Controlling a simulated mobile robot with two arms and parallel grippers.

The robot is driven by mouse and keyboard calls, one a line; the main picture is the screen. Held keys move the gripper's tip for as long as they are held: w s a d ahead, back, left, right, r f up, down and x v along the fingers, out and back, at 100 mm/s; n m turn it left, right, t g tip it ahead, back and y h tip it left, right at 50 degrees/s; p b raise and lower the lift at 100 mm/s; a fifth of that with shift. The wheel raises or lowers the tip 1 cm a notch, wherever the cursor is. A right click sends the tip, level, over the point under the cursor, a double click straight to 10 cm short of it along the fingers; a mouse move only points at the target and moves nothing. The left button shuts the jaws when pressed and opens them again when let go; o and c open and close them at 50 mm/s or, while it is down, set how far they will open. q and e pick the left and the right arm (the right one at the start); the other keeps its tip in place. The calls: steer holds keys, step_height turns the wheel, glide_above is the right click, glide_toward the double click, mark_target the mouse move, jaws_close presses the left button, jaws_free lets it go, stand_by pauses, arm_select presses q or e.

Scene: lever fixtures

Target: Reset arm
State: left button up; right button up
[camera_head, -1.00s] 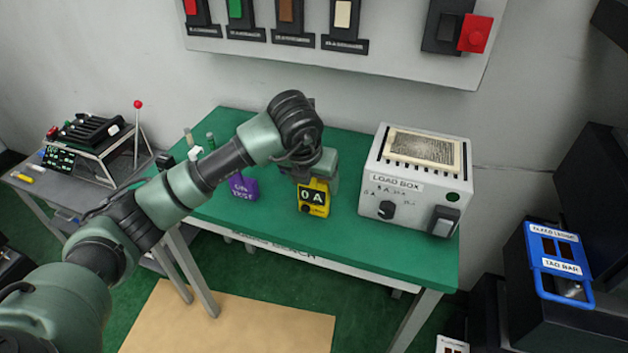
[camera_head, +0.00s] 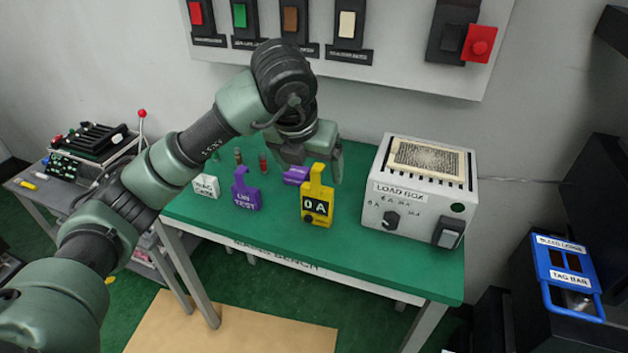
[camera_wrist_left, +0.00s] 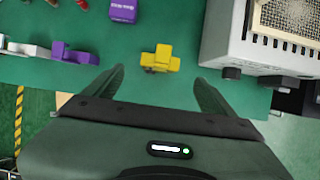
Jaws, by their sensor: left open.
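My left gripper (camera_head: 309,162) is open and empty above the green bench. A yellow tag-like block (camera_head: 317,205) with a "0 A" display stands upright on the bench, just below and in front of the gripper. In the left wrist view the yellow block (camera_wrist_left: 160,59) lies beyond and between the two open fingers (camera_wrist_left: 158,85), with gaps on both sides. My left arm comes in from the left and bends down at the wrist. My right gripper is not in view.
A white load box (camera_head: 418,190) stands right of the yellow block. A purple "test" block (camera_head: 245,190), a white block (camera_head: 205,187) and another purple piece (camera_head: 296,176) are nearby. A wall panel (camera_head: 350,62) with switches hangs behind. A blue tag bar (camera_head: 563,270) is at right.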

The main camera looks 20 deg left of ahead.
arm_select(q)
steer(key=shift+v, duration=0.8)
